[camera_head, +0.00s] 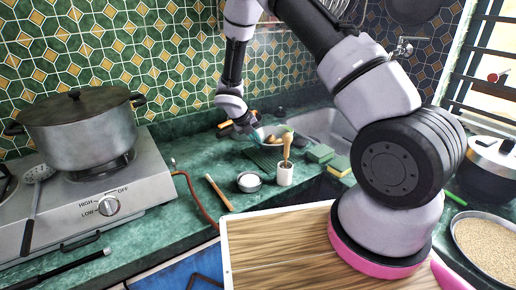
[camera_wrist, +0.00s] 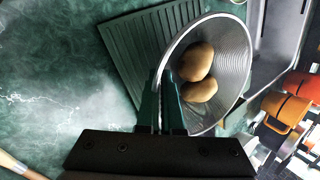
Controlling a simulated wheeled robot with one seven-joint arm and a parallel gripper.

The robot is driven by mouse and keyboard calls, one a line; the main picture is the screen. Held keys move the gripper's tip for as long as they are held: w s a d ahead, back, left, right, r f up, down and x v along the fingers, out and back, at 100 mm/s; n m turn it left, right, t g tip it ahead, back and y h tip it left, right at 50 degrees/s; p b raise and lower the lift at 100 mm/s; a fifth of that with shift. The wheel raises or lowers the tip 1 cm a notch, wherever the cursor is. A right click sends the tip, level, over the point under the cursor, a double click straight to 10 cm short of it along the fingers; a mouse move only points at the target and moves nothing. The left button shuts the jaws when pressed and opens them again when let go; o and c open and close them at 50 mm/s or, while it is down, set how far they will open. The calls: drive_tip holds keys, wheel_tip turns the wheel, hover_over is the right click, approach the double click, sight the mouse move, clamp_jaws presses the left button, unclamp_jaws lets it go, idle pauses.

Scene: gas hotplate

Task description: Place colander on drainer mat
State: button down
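The colander (camera_wrist: 237,62) is a silvery metal bowl with two brown potatoes (camera_wrist: 198,72) inside. My gripper (camera_wrist: 165,98) has its fingers closed on either side of the colander's rim. In the head view the colander (camera_head: 271,133) is partly hidden by my gripper (camera_head: 246,127). The drainer mat (camera_wrist: 137,48) is a dark green ribbed sheet on the counter, and the colander overlaps its right part in the wrist view. In the head view the mat (camera_head: 262,160) shows just below the colander. I cannot tell whether the colander touches it.
A sink (camera_head: 326,127) lies right of the mat. Sponges (camera_head: 320,153), a mortar with a pestle (camera_head: 285,174) and a small white bowl (camera_head: 249,182) stand in front. A pot (camera_head: 80,130) sits on the hotplate at left. A wooden board (camera_head: 280,255) is nearest me.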

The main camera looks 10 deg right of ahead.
drive_tip(key=shift+f, duration=1.15)
drive_tip(key=c, duration=1.1)
unclamp_jaws()
drive_tip(key=shift+f, duration=0.1)
